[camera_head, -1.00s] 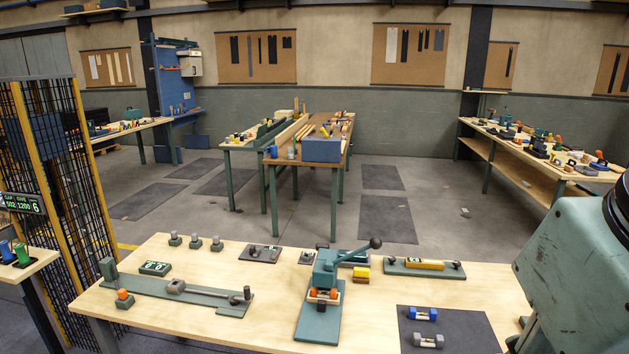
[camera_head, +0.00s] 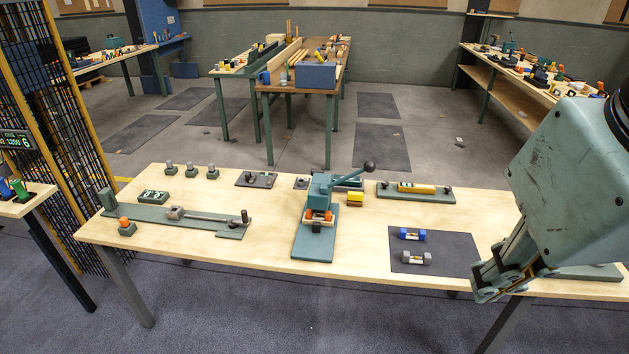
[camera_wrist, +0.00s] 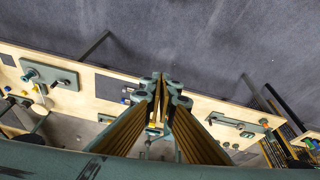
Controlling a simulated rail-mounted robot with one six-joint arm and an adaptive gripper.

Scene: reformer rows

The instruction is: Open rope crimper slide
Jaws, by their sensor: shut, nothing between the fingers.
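A green lever press (camera_head: 316,235) stands mid-bench, its dark ball-ended handle (camera_head: 368,167) pointing right and up, with orange and pale blocks (camera_head: 320,216) at its front. A long green rail (camera_head: 165,217) at the left carries a grey block (camera_head: 176,212) and a rod ending near a dark upright knob (camera_head: 244,216). I cannot tell which of these is the rope crimper slide. My gripper (camera_head: 490,287) is at the bench's right front, right of both, touching neither. It is shut and empty; its closed fingers also show in the wrist view (camera_wrist: 161,82).
A dark mat (camera_head: 433,264) with a blue-ended piece (camera_head: 412,234) and a grey-ended piece (camera_head: 417,257) lies left of my gripper. A green fixture with a yellow bar (camera_head: 416,188) sits behind it. A mesh fence (camera_head: 70,130) stands left. Carpet in front is clear.

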